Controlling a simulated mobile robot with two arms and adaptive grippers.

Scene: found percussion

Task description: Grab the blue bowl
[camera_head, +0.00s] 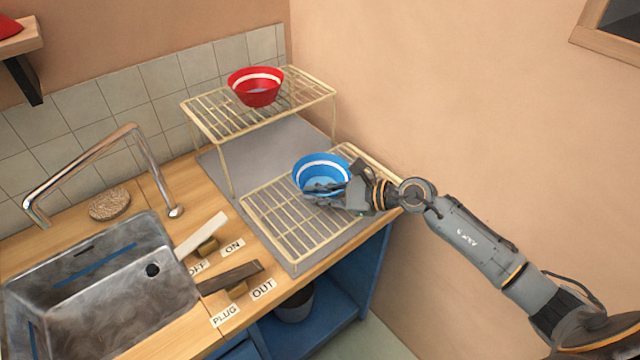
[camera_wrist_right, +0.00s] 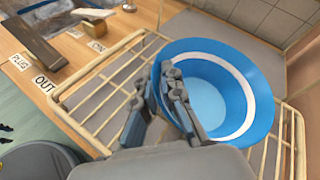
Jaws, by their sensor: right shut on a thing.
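The blue bowl (camera_head: 318,163) has a white band inside and sits upright at the lower wire rack. It also shows large in the right wrist view (camera_wrist_right: 235,85). My right gripper (camera_head: 318,192) reaches in from the right at the bowl's near side. In the right wrist view its fingers (camera_wrist_right: 172,85) are shut on the bowl's near wall, with one finger inside the bowl. The fingers hide part of the rim. Whether the bowl still touches the rack cannot be told. My left gripper is not in view.
The lower wire rack (camera_head: 290,240) stands on a grey mat. A red bowl (camera_head: 256,92) is on the higher rack (camera_head: 215,122) behind. A sink (camera_head: 110,290), a faucet (camera_head: 140,160) and two levers are at left. A wall is close at right.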

